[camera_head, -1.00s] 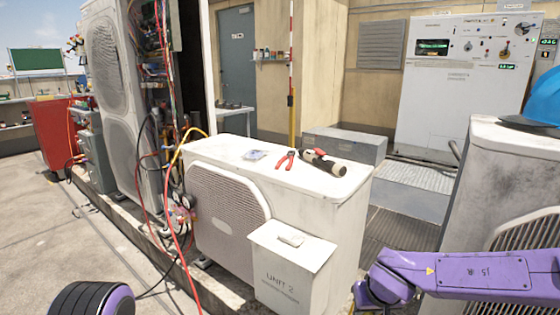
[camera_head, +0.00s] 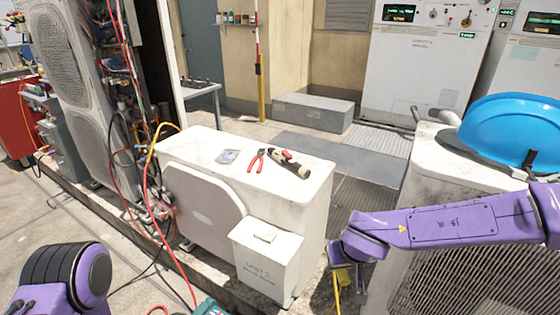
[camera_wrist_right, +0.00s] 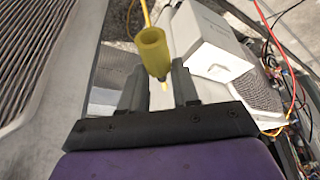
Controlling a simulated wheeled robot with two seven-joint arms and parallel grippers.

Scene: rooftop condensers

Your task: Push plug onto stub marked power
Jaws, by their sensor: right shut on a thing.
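A yellow plug (camera_wrist_right: 152,50), a hollow cylinder with its open end showing in the right wrist view, is between the fingers of my right gripper (camera_wrist_right: 158,88), which is shut on it. A yellow cable (camera_head: 337,297) hangs below my right wrist in the head view, where the yellow part (camera_head: 342,277) is mostly hidden by my arm. It is in the gap between the white UNIT 2 condenser and the right-hand condenser. My left arm shows at bottom left, but its gripper is out of view. I cannot make out a stub marked power.
The white condenser (camera_head: 285,190) carries red pliers (camera_head: 256,160), a dark-and-tan tool (camera_head: 290,164) and a small packet (camera_head: 228,156). Its UNIT 2 box (camera_head: 266,262) juts out in front. A blue hard hat (camera_head: 505,128) rests on the right condenser. Red hoses (camera_head: 150,215) hang at left.

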